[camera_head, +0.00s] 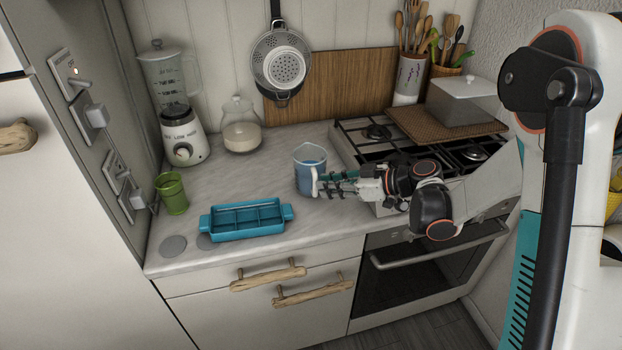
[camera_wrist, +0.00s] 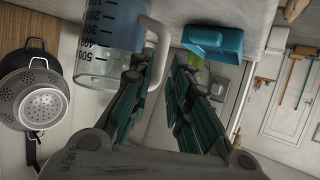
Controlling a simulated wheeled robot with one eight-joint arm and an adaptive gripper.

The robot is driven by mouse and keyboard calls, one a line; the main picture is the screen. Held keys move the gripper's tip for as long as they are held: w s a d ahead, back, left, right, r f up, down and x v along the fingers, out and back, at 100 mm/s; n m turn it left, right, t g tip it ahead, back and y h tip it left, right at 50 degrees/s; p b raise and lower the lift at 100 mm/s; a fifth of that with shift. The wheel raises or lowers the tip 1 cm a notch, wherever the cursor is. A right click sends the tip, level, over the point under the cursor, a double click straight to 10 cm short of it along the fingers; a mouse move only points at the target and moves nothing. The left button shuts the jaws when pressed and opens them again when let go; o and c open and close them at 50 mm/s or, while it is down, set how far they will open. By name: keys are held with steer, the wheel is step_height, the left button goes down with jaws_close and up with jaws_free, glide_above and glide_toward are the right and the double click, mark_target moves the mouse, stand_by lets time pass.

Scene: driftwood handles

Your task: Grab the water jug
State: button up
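The water jug (camera_head: 309,165) is a clear measuring jug with blue water and a white handle, standing upright on the counter. In the wrist view the jug (camera_wrist: 105,30) is at the upper left, with dark measuring marks. My gripper (camera_head: 326,185) is just right of the jug, its fingers reaching level toward the handle. In the wrist view my gripper (camera_wrist: 162,62) is open, its fingers apart. The handle lies at the left fingertip, partly hidden by it; I cannot tell whether they touch.
A green cup (camera_head: 172,194), blender (camera_head: 181,135) and glass jar (camera_head: 241,128) stand farther left. The stove (camera_head: 352,142) is behind and to the right.

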mark_target(315, 194)
steer(key=b+x, duration=0.1)
steer(key=x, duration=0.3)
steer(key=shift+w+f+b, duration=0.15)
steer(key=shift+f+b, duration=0.25)
steer(key=shift+w+a, duration=0.15)
steer(key=shift+a, duration=0.2)
jaws_close()
steer(key=shift+r, duration=0.15)
step_height(315, 194, up, 20)
steer(key=p, duration=0.6)
stand_by(0.3)
